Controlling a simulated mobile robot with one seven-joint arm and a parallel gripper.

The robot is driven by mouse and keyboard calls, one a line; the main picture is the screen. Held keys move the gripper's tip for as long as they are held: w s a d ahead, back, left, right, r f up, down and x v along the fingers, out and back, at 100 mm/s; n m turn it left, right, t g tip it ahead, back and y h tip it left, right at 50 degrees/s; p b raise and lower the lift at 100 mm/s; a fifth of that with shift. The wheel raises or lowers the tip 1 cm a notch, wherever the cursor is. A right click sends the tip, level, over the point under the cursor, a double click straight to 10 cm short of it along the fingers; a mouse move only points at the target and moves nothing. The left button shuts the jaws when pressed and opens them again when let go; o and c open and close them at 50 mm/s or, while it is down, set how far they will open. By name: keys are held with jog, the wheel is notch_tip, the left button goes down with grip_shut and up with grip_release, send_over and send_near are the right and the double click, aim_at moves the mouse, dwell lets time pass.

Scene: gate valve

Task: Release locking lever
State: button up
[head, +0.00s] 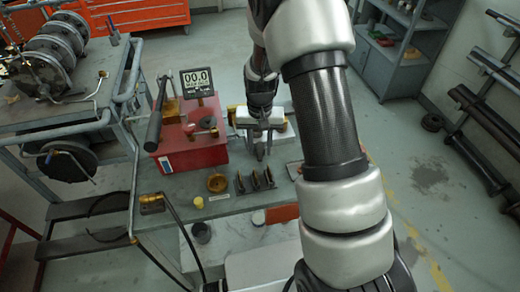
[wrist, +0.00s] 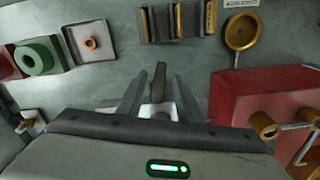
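My gripper (head: 263,150) points down over the bench, just right of the red box (head: 190,135). In the wrist view its two fingers (wrist: 160,98) stand apart. A dark grey bar (wrist: 158,80), which looks like the locking lever, stands between them, with a pale metal part below it. I cannot tell whether either finger touches the bar. In the head view, a white and brass fitting (head: 283,125) lies beside my gripper. My arm and gripper hide much of the valve and the lever's base.
The red box carries a display reading 00.0 (head: 197,80) and a long black handle (head: 157,115). In front are a brass cup (head: 217,182) and a dark slotted rack (head: 255,182).

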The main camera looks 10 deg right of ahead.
jog(key=shift+f, duration=0.6)
grip_shut()
jog(key=shift+d+n+b, duration=0.35)
jog(key=shift+n+b, duration=0.05)
jog(key=shift+n, duration=0.5)
jog(key=shift+d+n, duration=0.2)
jog(key=shift+n, duration=0.5)
grip_release()
